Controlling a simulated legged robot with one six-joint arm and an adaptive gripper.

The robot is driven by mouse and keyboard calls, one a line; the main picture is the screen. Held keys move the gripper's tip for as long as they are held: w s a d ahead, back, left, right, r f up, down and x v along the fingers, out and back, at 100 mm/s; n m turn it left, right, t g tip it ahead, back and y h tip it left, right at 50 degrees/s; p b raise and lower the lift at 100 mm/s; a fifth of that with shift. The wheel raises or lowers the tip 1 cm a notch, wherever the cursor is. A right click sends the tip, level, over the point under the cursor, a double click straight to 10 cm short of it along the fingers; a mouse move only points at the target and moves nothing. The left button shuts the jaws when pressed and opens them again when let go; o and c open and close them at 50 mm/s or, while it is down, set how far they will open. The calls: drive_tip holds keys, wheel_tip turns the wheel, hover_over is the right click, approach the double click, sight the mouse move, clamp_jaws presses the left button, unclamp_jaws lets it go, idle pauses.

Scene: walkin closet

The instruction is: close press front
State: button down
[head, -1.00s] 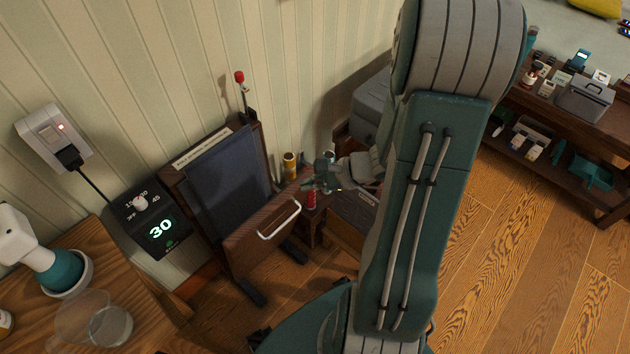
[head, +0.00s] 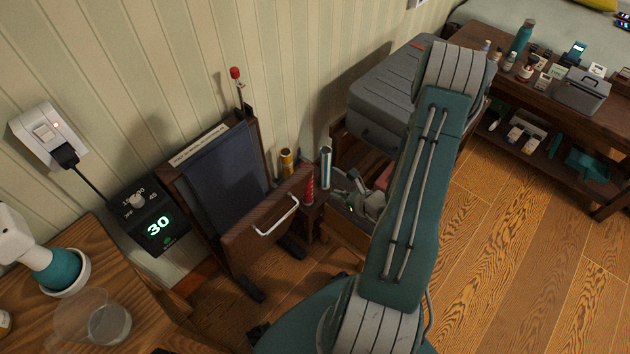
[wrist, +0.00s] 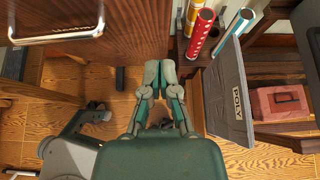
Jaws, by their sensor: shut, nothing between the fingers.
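The press (head: 190,165) stands against the wall with dark trousers (head: 225,170) inside. Its wooden front (head: 255,232) is tilted out from the body, with a pale bar handle (head: 277,217). In the wrist view the front (wrist: 135,35) fills the upper left, with its handle (wrist: 60,36) near the top edge. My gripper (wrist: 160,72) is shut and empty, low to the right of the front and apart from the handle. In the head view my gripper (head: 352,184) shows small beyond the front's right edge, partly hidden by my arm.
Red (wrist: 200,32), yellow (wrist: 193,14) and blue-white (wrist: 233,30) tubes stand close to my gripper's right. A grey suitcase (head: 390,90) rests on a rack. A timer box (head: 150,215) hangs left of the press. Wood floor is open at right.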

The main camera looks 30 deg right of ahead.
sight(308, 179)
drive_tip(key=w, duration=0.2)
drive_tip(key=w+a+f, duration=0.1)
drive_tip(key=w, duration=0.2)
drive_tip(key=w+a+f, duration=0.1)
drive_tip(key=w, duration=0.1)
drive_tip(key=shift+w, duration=0.25)
drive_tip(key=shift+w+a+r, duration=0.1)
drive_tip(key=shift+w+r, duration=0.05)
drive_tip(key=shift+w, duration=0.25)
